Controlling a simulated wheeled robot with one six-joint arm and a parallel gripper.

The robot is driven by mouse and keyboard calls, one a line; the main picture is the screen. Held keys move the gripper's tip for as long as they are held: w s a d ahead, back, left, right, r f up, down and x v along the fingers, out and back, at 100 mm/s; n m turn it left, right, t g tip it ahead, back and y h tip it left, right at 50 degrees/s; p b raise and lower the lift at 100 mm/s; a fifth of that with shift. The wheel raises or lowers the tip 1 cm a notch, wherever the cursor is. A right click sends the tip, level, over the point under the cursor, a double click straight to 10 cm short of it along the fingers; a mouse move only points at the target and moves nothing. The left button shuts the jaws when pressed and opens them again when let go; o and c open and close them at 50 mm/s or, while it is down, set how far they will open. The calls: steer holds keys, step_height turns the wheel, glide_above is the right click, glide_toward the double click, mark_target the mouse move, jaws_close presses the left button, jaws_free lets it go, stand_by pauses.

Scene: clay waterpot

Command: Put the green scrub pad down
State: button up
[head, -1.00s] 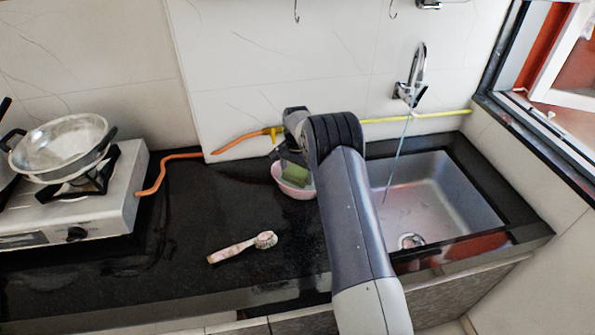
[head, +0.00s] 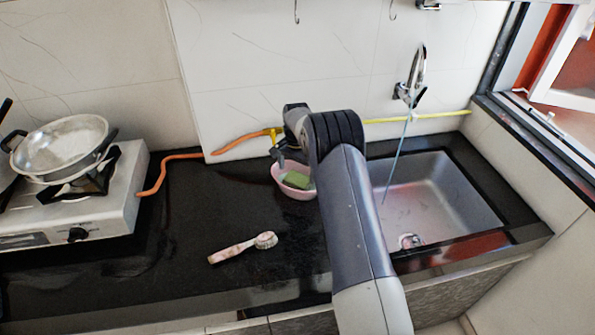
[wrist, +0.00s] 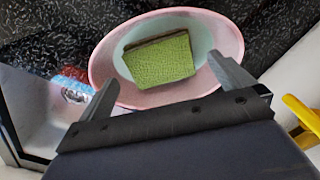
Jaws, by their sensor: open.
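The green scrub pad (head: 296,180) lies inside a small pink bowl (head: 281,187) on the black counter, left of the sink. In the wrist view the pad (wrist: 160,60) rests in the bowl (wrist: 101,67), with a darker edge along its top. My gripper (head: 279,156) is just above the bowl. In the wrist view its two fingers (wrist: 168,88) are spread wide apart, one on each side of the pad and clear of it. The gripper is open and empty.
A scrub brush (head: 243,247) lies on the counter in front of the bowl. The sink (head: 440,195) is to the right. A stove (head: 110,205) with a metal pan (head: 62,145) is at the left. An orange hose (head: 165,168) runs along the wall. The left counter middle is clear.

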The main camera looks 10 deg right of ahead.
mark_target(297, 179)
step_height(297, 179, up, 6)
steer(key=shift+f+p, duration=0.2)
steer(key=shift+p, duration=0.9)
